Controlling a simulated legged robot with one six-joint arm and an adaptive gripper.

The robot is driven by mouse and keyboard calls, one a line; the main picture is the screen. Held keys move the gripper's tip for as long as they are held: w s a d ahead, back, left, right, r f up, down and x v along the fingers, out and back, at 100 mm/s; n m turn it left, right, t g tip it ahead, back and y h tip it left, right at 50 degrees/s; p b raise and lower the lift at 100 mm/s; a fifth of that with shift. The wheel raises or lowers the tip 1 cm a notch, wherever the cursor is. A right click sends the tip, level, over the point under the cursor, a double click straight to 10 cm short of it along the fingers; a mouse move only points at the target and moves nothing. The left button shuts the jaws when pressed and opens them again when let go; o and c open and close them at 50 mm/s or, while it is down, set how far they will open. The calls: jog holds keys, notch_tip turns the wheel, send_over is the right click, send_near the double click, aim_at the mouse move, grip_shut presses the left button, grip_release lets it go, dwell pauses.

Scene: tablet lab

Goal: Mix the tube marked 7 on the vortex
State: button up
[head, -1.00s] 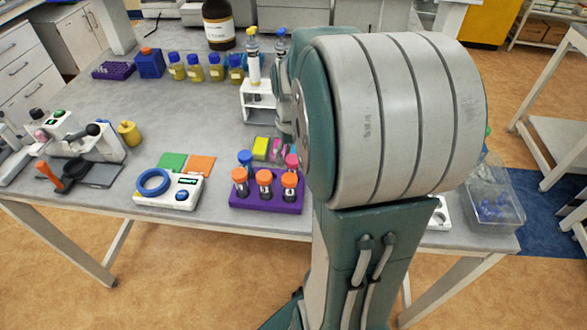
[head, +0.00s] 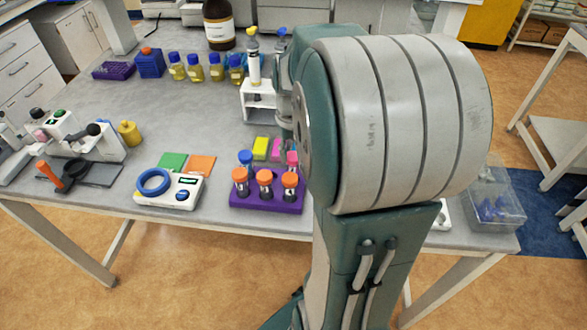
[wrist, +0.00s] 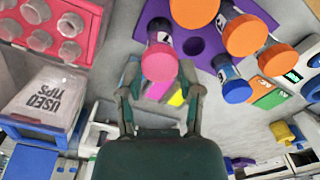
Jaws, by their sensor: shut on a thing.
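A purple rack (head: 270,205) at the table's front holds several tubes with orange caps and one with a blue cap (head: 245,158). A pink-capped tube (head: 292,160) stands at the rack's back right, partly behind my arm. In the wrist view the pink cap (wrist: 159,64) lies between the fingertips of my gripper (wrist: 161,80), which is shut on this tube. A dark label shows on the tube, but I cannot read its number. A white device with a blue ring and a small display (head: 168,188), likely the vortex, stands left of the rack. My arm hides the gripper in the head view.
Green (head: 172,162) and orange (head: 201,165) squares lie behind the ring device. A white stand with pipettes (head: 258,104) is behind the rack. The wrist view shows a used-tips bin (wrist: 45,105) and a pink rack (wrist: 80,45).

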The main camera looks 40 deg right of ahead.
jog(key=shift+r, duration=3.2)
jog(key=shift+r, duration=0.1)
notch_tip(320, 180, up, 9)
jog(key=shift+f, duration=0.15)
